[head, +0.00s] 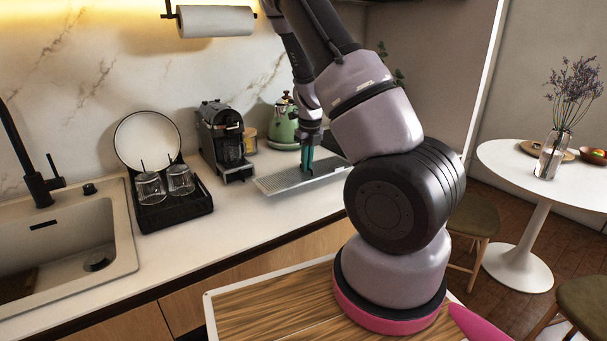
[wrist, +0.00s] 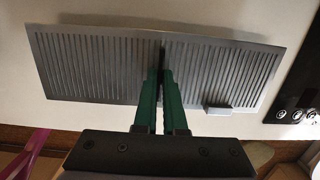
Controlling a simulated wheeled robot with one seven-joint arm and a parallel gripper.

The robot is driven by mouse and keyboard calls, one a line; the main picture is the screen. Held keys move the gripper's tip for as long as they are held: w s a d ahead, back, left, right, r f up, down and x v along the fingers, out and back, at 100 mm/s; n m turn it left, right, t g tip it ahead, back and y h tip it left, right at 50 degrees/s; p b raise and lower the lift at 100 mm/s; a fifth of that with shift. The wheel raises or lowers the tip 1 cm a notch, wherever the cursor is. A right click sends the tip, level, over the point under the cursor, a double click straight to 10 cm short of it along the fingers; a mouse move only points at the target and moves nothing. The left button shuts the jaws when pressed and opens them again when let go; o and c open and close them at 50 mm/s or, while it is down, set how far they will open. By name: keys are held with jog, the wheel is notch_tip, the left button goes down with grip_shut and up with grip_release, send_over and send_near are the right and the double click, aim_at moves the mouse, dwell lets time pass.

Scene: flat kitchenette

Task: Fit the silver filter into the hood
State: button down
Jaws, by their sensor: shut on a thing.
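The silver filter (wrist: 90,70) is a flat, ribbed rectangular panel that fills the upper part of the wrist view. In the head view the filter (head: 285,181) is at the counter's right end, below my gripper. My gripper (head: 307,160) points down with its green fingers at the middle of the filter. In the wrist view the fingers of my gripper (wrist: 160,85) are close together, shut on the filter's raised middle strip. I cannot tell whether the filter rests on the counter or is just above it. The hood is not in view.
A black coffee machine (head: 224,140) and a green kettle (head: 285,124) stand behind the filter. A dish rack (head: 172,208) with glasses and the sink (head: 60,255) are to the left. A paper towel roll (head: 216,21) hangs above. A dark control panel (wrist: 298,90) shows at right.

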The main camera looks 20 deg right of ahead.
aim_at(307, 174)
jog(key=shift+f, duration=1.85)
jog(key=c, duration=1)
grip_release()
jog(key=shift+f, duration=0.1)
